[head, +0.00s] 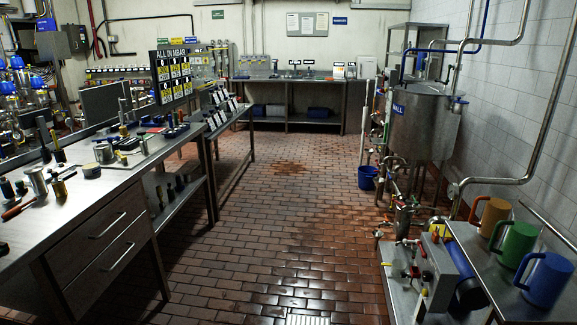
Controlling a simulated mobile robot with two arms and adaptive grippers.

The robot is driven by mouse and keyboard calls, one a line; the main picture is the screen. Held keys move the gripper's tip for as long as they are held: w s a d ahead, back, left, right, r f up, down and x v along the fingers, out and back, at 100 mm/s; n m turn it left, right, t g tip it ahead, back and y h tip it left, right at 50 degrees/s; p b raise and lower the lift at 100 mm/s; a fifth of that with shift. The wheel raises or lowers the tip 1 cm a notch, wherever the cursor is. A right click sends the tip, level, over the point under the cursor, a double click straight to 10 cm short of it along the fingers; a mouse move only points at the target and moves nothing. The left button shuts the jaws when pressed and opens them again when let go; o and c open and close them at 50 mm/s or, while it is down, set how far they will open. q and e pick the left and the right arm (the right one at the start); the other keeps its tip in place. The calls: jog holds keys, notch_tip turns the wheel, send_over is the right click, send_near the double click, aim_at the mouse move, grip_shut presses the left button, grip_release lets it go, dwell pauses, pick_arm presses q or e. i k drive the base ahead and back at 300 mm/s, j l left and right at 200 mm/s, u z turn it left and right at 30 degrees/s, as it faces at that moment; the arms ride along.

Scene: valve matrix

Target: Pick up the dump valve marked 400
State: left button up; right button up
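I cannot make out a marking 400 on any valve. Several small dark valve-like parts stand on the left workbench (95,195), among them a row with red and blue bits below the sign (172,76) headed "ALL IN MBAR". The sign carries white and yellow cards whose figures are too small to read. A steel cylinder (37,182) and a brass-coloured part (59,190) stand near the bench's front left. More small dark and brass parts (178,188) sit on the shelf under the bench. Neither of my grippers shows in this view.
A second bench with tilted cards (218,118) stands behind the first. A steel tank (425,125) with pipework and a blue bucket (367,177) are at right. Orange, green and blue mugs (546,280) stand front right. The tiled floor (270,230) between is clear, with wet-looking patches.

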aim_at(212, 127)
jog(key=i+z, duration=0.2)
jog(key=i, duration=2.05)
jog(key=i+u, duration=0.15)
jog(key=i, duration=0.35)
jog(key=i+l+u, duration=0.15)
jog(key=i, duration=0.3)
jog(key=i+l+u, duration=0.15)
jog(key=i, duration=0.35)
jog(key=i+l+u, duration=0.2)
jog(key=i, duration=0.25)
jog(key=i+l+u, duration=0.8)
jog(key=i, duration=0.05)
